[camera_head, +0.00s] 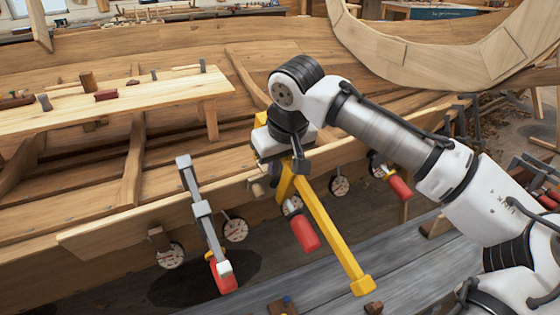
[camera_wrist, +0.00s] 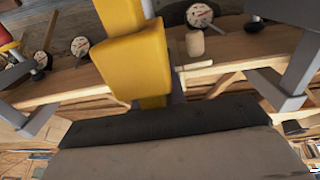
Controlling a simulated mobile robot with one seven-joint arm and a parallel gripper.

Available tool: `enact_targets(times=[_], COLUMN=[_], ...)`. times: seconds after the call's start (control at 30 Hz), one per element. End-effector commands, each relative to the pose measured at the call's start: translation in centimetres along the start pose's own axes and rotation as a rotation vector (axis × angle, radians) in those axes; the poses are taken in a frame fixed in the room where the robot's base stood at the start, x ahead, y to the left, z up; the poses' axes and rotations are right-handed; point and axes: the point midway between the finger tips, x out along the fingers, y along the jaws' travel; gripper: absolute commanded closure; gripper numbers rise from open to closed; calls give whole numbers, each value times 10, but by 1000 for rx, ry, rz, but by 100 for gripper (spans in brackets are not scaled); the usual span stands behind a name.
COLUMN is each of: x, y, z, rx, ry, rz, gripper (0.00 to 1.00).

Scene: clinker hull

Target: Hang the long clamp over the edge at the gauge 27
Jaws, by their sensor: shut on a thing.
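The long clamp (camera_head: 335,240) has a long yellow bar and what looks like its red handle (camera_head: 305,233). My gripper (camera_head: 285,160) is shut on it near its upper end, beside the hull's plank edge (camera_head: 140,226). The bar slants down to the right, its lower end over the grey floor boards. In the wrist view the yellow clamp (camera_wrist: 135,60) fills the middle, in front of the plank edge. Whether it touches the edge I cannot tell. Several round gauges line the hull side, among them one at far left (camera_head: 168,255) and one right of the clamp (camera_head: 339,186). Their numbers are unreadable.
A grey clamp (camera_head: 203,212) with a red handle hangs over the edge to the left. Another red-handled clamp (camera_head: 399,187) hangs to the right, near my arm. A plank bench (camera_head: 150,103) with small tools lies across the hull. Small blocks (camera_head: 374,307) lie below.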

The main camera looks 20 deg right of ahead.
Motion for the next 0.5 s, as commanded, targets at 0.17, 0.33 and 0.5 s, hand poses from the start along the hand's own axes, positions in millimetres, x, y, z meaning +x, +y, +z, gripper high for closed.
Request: enact_targets(times=[0.17, 0.33, 0.5], x=[0, -12, -26], y=[-3, -3, -2], z=[4, 4, 3], rx=[-5, -5, -2], ry=[-21, -21, -20], rz=[-11, -11, -9], gripper=[100, 100, 100])
